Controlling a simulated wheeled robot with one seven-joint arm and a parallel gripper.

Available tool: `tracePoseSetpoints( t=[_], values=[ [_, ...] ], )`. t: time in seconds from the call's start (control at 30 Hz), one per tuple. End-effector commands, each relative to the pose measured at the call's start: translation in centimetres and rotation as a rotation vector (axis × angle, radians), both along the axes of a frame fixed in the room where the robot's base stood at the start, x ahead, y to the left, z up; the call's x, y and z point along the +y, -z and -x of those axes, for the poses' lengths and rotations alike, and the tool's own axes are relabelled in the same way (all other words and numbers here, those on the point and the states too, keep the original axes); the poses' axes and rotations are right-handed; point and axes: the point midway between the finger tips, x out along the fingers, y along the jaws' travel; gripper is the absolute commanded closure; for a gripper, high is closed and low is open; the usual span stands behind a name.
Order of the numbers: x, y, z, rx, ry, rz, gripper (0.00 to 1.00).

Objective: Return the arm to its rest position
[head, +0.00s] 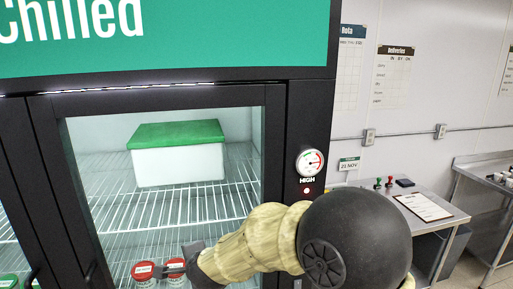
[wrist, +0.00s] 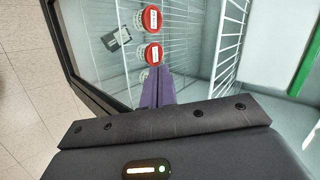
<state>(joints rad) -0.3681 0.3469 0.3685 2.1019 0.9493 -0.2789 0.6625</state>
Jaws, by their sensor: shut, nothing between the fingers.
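My arm reaches in from the lower right in the head view, across the front of a black chilled cabinet (head: 304,120). My gripper (head: 170,268) is low in front of the window, near two red-lidded tubs (head: 144,270) that show behind or beside it. In the wrist view my gripper (wrist: 153,70) shows its purple fingers together, with nothing between them. The red-lidded tubs (wrist: 152,18) lie just beyond the fingertips in that picture. I cannot tell whether the fingers touch anything, or whether glass lies between.
A white box with a green lid (head: 178,155) sits on a wire shelf in the cabinet. A dial gauge (head: 311,162) marked HIGH is on the frame. A steel table (head: 430,222) with a clipboard stands at the right. Tiled floor (wrist: 25,90) shows in the wrist view.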

Motion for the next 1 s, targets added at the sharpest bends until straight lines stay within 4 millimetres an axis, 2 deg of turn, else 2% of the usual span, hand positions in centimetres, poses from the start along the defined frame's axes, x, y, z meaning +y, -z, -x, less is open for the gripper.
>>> tracePoseSetpoints(
  t=[0.03, 0.17, 0.2, 0.27, 0.4, 0.5, 0.6, 0.7, 1.0],
  values=[
    [-3.1, 0.8, -0.1, -0.018, -0.057, 0.087, 1.0],
    [-10.4, 2.8, 1.2, -0.024, -0.243, 0.328, 1.0],
    [-12.7, 3.4, 2.0, -0.017, -0.3, 0.398, 1.0],
    [-16.0, 4.4, 3.3, 0.005, -0.383, 0.495, 1.0],
    [-23.2, 6.6, 7.5, 0.086, -0.57, 0.687, 1.0],
    [-27.7, 7.9, 10.9, 0.159, -0.699, 0.79, 1.0],
    [-30.7, 8.8, 13.8, 0.219, -0.8, 0.853, 1.0],
    [-32.1, 9.1, 15.4, 0.253, -0.854, 0.881, 1.0],
    [-32.3, 9.1, 15.7, 0.259, -0.87, 0.887, 1.0]
  ],
)
